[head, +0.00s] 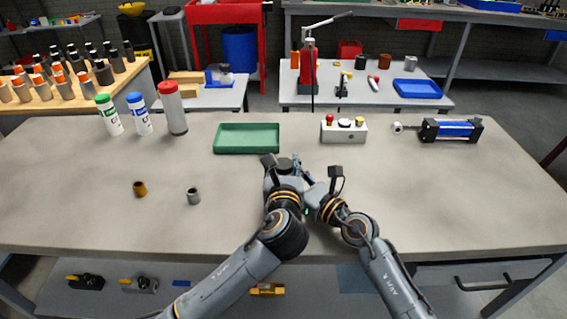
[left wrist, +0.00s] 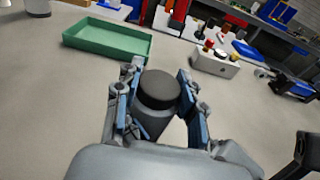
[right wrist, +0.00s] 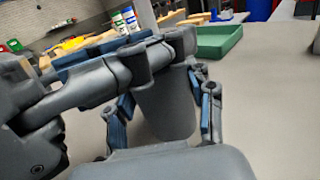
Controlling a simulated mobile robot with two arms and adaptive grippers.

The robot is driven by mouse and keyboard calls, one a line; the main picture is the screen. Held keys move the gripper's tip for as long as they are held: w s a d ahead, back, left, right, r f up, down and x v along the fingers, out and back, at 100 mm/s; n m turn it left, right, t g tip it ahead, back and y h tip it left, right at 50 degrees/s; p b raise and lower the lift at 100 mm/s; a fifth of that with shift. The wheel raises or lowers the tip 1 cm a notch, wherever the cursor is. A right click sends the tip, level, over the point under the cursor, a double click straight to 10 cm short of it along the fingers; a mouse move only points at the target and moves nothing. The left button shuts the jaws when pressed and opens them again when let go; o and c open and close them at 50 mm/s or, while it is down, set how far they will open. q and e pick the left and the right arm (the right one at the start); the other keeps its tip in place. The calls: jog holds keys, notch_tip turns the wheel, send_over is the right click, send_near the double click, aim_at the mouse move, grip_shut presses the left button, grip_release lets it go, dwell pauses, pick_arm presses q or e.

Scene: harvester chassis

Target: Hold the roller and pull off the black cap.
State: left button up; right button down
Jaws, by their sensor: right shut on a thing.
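The roller is a grey upright cylinder (right wrist: 166,108) with a black cap (left wrist: 159,88) on its top end; the cap also shows in the head view (head: 285,163). My right gripper (right wrist: 166,112) is shut on the roller's grey body, with a finger on each side. My left gripper (left wrist: 158,96) is open around the top of the roller, with one finger on each side of the cap. In the right wrist view the left gripper's fingers hide the cap. Both grippers are close together at the middle of the table.
A green tray (head: 247,150) lies behind the grippers. A button box (head: 344,137) and a blue cylinder unit (head: 450,130) stand to the right. Capped tubes (head: 139,112) stand at the back left. A brown ring (head: 139,189) and a grey ring (head: 193,196) lie at front left.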

aim_at(283, 163)
pick_arm(q)
jog(key=shift+c, duration=0.7)
jog(key=shift+r, duration=0.1)
jog(key=shift+r, duration=1)
jog(key=shift+r, duration=2)
pick_arm(e)
jog(key=shift+c, duration=2.1)
grip_release()
